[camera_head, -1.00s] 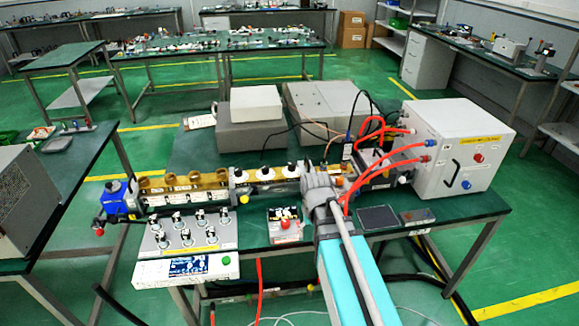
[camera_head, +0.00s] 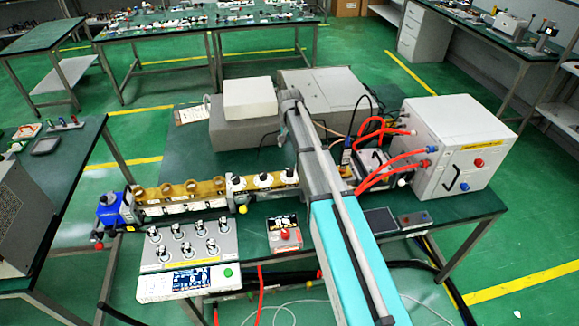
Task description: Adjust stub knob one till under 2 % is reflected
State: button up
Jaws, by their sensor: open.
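A brass-coloured waveguide line (camera_head: 180,197) runs along the bench, with several round brass-coloured fittings on its left part. I cannot read which is stub knob one. A white box with a lit display (camera_head: 190,279) sits at the bench's front left; its figures are too small to read. My arm rises from the lower right and reaches over the bench just right of the knobs.
A blue unit (camera_head: 109,210) ends the line at left. A panel of several switches (camera_head: 190,243) and a small box with a red button (camera_head: 285,236) stand in front. A white cabinet (camera_head: 455,148) with red hoses is at right. Grey boxes (camera_head: 245,130) stand behind.

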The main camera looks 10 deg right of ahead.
aim_at(290, 169)
jog(key=shift+f, duration=0.1)
dwell(0.3)
notch_tip(290, 169, down, 14)
jog(key=b, duration=1.4)
jog(key=shift+s+r, duration=0.1)
jog(key=shift+r, duration=0.1)
grip_shut()
dwell(0.5)
